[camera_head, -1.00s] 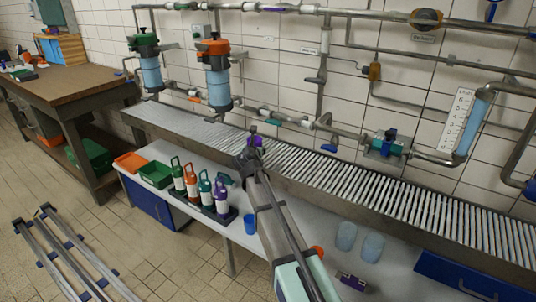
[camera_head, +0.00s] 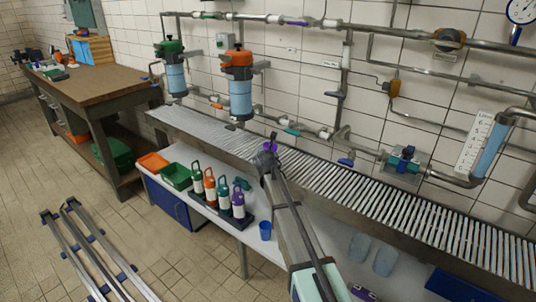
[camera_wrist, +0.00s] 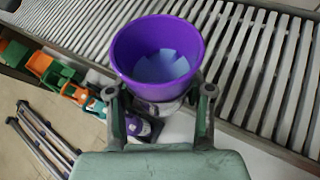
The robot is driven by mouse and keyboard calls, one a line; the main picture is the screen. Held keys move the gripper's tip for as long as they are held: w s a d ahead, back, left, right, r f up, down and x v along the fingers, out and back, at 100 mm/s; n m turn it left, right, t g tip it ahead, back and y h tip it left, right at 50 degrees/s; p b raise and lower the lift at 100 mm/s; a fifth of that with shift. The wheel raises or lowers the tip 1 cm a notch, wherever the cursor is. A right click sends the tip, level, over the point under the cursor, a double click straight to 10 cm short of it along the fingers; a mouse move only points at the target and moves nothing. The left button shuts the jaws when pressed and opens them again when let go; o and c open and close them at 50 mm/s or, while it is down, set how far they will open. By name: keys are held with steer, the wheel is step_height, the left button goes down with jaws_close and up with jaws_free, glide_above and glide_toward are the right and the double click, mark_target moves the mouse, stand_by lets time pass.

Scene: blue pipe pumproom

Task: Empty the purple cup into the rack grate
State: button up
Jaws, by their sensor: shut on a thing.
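The purple cup (camera_wrist: 158,58) is held by my gripper (camera_wrist: 158,100), whose two fingers close on its sides in the wrist view. I look into its open mouth and see a pale blue inside area; I cannot tell whether it is liquid or the bottom. In the head view the cup (camera_head: 270,147) is a small purple shape at the tip of my gripper (camera_head: 268,158). The rack grate (camera_head: 400,204) is a long run of pale slats along the wall. The cup appears at or above its near edge; the exact height is unclear. The grate (camera_wrist: 235,50) also lies behind the cup in the wrist view.
Several bottles (camera_head: 210,187) stand in a dark tray beside the orange bin (camera_head: 152,162) and green bin (camera_head: 177,176). A blue cup (camera_head: 265,230) and two pale blue cups (camera_head: 384,262) stand on the white bench. Pipes (camera_head: 330,130) run along the wall behind the grate.

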steer(key=shift+r+m+p, duration=0.25)
steer(key=shift+m+p, duration=0.05)
steer(key=shift+p, duration=0.1)
steer(key=shift+d+r+m+g+y+p, duration=0.25)
steer(key=shift+m+g+y+p, duration=0.35)
steer(key=shift+y+p, duration=0.45)
steer(key=d+m+y, duration=0.1)
steer(key=w+d+m+g+y+p, duration=0.1)
steer(key=d, duration=0.1)
steer(key=shift+w+f, duration=0.1)
steer(key=m+y+p, duration=0.1)
steer(key=y+p, duration=0.1)
steer(key=p, duration=0.1)
steer(key=shift+a+f+m+g+y, duration=0.15)
steer(key=shift+m+g+y, duration=0.15)
steer(key=shift+m, duration=0.1)
steer(key=shift+f+b, duration=0.3)
steer(key=shift+b, duration=0.5)
steer(key=shift+f+m+y+b, duration=0.3)
steer(key=shift+m+y+b, duration=0.6)
steer(key=shift+b, duration=1.8)
steer(key=shift+d+f+m+y+b, duration=0.45)
steer(key=shift+y+b, duration=0.3)
steer(key=shift+b, duration=1.5)
steer(key=shift+w+d+r+m+y+b, duration=0.15)
steer(key=shift+r+m+y+b, duration=0.35)
steer(key=shift+b, duration=0.9)
